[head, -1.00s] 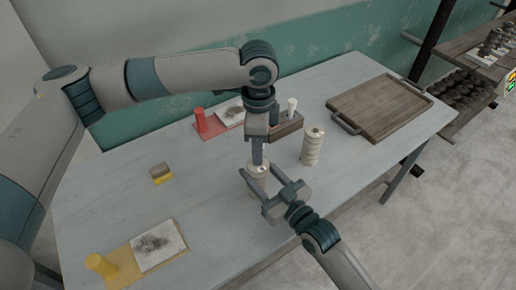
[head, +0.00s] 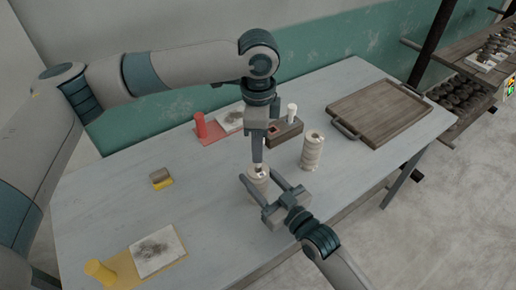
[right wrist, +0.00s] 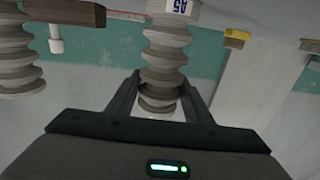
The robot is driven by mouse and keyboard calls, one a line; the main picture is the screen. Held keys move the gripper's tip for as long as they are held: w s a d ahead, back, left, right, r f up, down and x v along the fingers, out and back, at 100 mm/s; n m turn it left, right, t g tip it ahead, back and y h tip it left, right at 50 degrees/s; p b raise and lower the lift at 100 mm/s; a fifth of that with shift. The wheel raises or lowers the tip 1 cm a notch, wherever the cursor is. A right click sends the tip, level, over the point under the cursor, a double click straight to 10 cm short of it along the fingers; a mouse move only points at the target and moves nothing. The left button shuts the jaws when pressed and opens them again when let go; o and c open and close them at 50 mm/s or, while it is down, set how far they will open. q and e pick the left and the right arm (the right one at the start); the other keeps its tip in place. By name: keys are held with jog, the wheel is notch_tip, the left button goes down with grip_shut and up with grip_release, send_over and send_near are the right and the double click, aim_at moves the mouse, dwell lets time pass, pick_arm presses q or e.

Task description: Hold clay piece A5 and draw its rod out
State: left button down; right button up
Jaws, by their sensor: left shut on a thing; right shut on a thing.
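Clay piece A5 (head: 257,187) is a pale ribbed column on the table near the front edge. Its A5 label (right wrist: 179,7) shows in the right wrist view. My right gripper (head: 258,177) is shut on A5, one finger on each side; its fingers also show around the ribs in the right wrist view (right wrist: 161,85). My left gripper (head: 257,158) points straight down just above A5's top. It is shut on the rod, which its fingers mostly hide; a small part shows between the fingertips and the clay. I cannot tell how much rod is inside.
A second ribbed clay column (head: 312,152) stands close on the right. Behind are a brown block (head: 285,133) and a white peg (head: 292,110). A red board (head: 213,131), a yellow-brown block (head: 161,178), a yellow board (head: 122,272) and a wooden tray (head: 380,108) lie around.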

pick_arm(q)
jog(key=shift+r, duration=0.8)
pick_arm(e)
jog(key=o, duration=1.6)
jog(key=v, duration=1.2)
jog(key=shift+d, duration=0.1)
